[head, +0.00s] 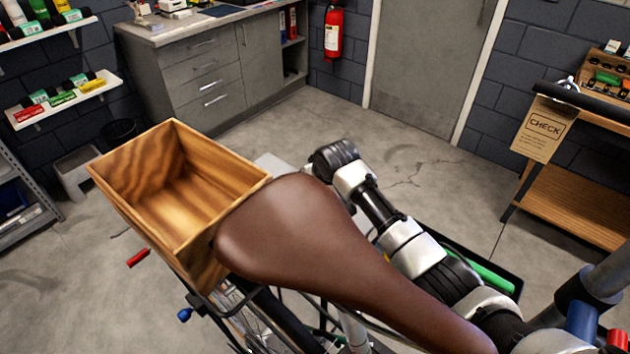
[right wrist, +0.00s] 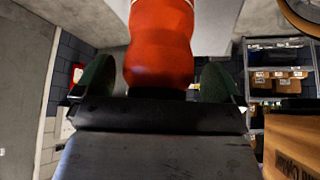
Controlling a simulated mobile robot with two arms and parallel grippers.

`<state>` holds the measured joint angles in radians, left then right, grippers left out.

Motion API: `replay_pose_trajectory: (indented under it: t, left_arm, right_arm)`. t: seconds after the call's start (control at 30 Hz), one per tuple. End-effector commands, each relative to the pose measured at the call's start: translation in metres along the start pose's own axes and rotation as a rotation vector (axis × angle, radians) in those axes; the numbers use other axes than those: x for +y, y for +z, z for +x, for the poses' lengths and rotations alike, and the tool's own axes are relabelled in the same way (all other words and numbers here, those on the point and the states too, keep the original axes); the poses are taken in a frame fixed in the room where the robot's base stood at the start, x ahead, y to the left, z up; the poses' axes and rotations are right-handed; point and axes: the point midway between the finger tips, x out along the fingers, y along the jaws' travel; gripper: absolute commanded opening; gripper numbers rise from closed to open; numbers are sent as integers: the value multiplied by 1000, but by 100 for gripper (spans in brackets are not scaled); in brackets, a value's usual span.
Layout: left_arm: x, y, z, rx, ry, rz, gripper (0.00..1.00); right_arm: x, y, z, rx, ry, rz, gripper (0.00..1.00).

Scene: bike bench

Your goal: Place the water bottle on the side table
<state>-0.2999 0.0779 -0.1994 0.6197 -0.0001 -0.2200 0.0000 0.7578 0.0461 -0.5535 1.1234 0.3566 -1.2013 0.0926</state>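The water bottle (right wrist: 158,55) looks red with a pale part at the top, cut off by the upper edge of the right wrist view. It stands centred between the two dark green fingers of my right gripper (right wrist: 158,80). A thin gap shows between the bottle and each finger, so the gripper looks open around it. The bottle's lower end is hidden behind the gripper body. In the head view my right arm reaches beyond the brown saddle; its gripper and the bottle are hidden there. My left gripper is out of view. I cannot clearly identify the side table.
The bike's brown saddle (head: 305,235) and a wooden crate (head: 175,190) fill the foreground. A small grey stool (head: 75,172) stands at left. The floor between is open.

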Motion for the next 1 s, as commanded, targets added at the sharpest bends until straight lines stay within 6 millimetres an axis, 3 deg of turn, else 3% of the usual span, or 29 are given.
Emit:
replay_pose_trajectory:
  t: [0.37, 1.0]
  left_arm:
    - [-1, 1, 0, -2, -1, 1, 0]
    - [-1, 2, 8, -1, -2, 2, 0]
  right_arm:
    - [0, -2, -8, 2, 0, 1, 100]
    - [0, -2, -113, 2, -1, 0, 100]
